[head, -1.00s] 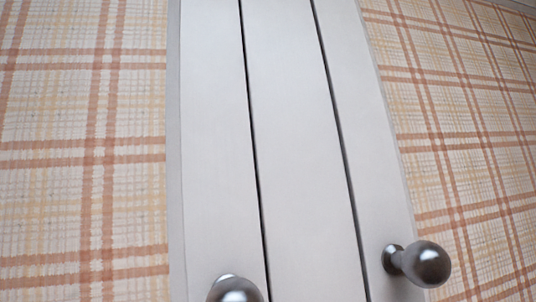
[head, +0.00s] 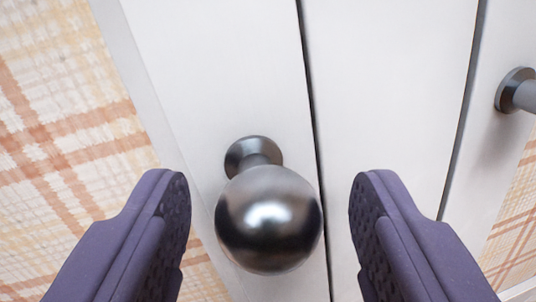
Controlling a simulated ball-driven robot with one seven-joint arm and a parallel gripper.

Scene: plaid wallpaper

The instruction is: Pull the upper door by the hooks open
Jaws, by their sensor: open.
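A round dark metal knob (head: 268,222) sticks out on a short stem from a white door panel (head: 215,65) in the head view. My gripper (head: 270,205), with two purple fingers, is open. One finger is on each side of the knob, with a gap on both sides, so neither is seen touching it. A dark vertical seam runs just right of the knob, and the panel lies flush with its neighbour there. No hooks are seen in this view.
A second metal knob (head: 517,91) is cut off at the right edge, on another white panel past a second seam. A white panel (head: 385,90) without a knob lies between the seams. Plaid wallpaper (head: 50,140) shows at the left and lower right.

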